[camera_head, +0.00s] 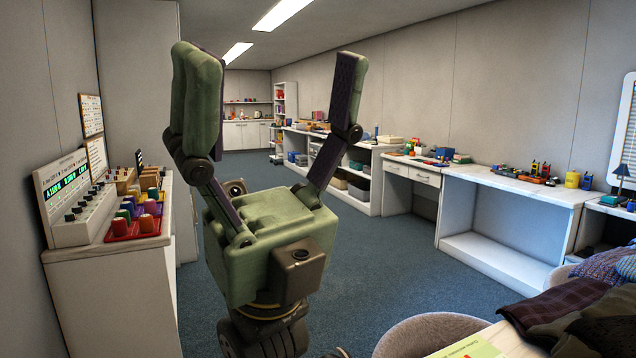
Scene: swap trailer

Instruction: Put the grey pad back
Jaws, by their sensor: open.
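My gripper (272,85) is raised close to the camera, its two green fingers with dark inner pads spread wide. It is open and nothing is between the fingers. I cannot make out a grey pad for certain in this view. My gripper and arm hide part of the floor and the far room. The items on the distant counters are too small to identify.
A left counter (112,290) carries a panel with green displays (68,185) and coloured blocks on trays. A long white bench (510,190) with small items lines the right wall. A rounded seat (432,336) and a cloth-covered table stand at lower right. Blue carpet (385,275) is clear mid-room.

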